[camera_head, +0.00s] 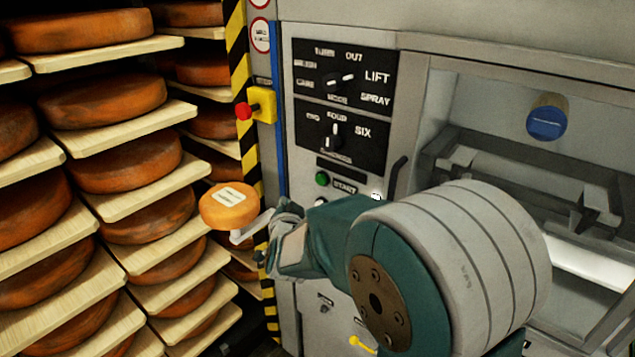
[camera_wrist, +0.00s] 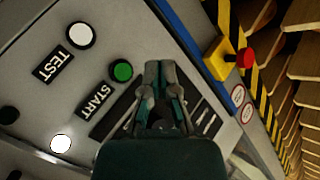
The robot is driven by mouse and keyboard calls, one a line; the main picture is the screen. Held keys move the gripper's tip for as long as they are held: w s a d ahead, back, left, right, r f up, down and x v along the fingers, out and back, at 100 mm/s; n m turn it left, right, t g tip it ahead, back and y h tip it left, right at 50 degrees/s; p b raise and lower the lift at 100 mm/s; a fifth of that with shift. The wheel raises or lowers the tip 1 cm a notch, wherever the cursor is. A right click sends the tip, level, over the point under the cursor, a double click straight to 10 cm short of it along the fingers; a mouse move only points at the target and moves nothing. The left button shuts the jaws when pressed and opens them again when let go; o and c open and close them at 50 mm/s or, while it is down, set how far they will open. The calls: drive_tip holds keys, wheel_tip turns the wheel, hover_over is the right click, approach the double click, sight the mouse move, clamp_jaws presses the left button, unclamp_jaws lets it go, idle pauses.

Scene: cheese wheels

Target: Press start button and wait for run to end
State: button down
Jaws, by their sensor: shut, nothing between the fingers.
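The green start button (camera_head: 322,179) is on the grey machine panel, beside the START label (camera_head: 345,187). In the wrist view the green button (camera_wrist: 121,71) lies just left of my gripper's fingertips (camera_wrist: 162,66). The fingers are shut with nothing between them. I cannot tell whether they touch the panel, but they do not cover the button. In the head view my gripper (camera_head: 280,222) is low and left of the button, partly hidden by my arm. A white round button glows in the wrist view (camera_wrist: 61,144).
A mode dial (camera_head: 340,80) and a number dial (camera_head: 334,135) sit above. A red stop button (camera_head: 244,111) on a yellow box is at the left. Shelves of cheese wheels (camera_head: 104,100) fill the left side. A labelled cheese wheel (camera_head: 228,207) is close to my gripper.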

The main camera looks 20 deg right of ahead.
sight(321, 180)
drive_tip(key=shift+d, duration=0.1)
drive_tip(key=w+d, duration=0.5)
drive_tip(key=d, duration=0.2)
drive_tip(key=shift+w+d, duration=0.1)
drive_tip(key=shift+d, duration=0.15)
idle(1.4)
drive_tip(key=shift+w+d+r, duration=0.1)
drive_tip(key=shift+w+d, duration=0.05)
drive_tip(key=shift+d, duration=0.1)
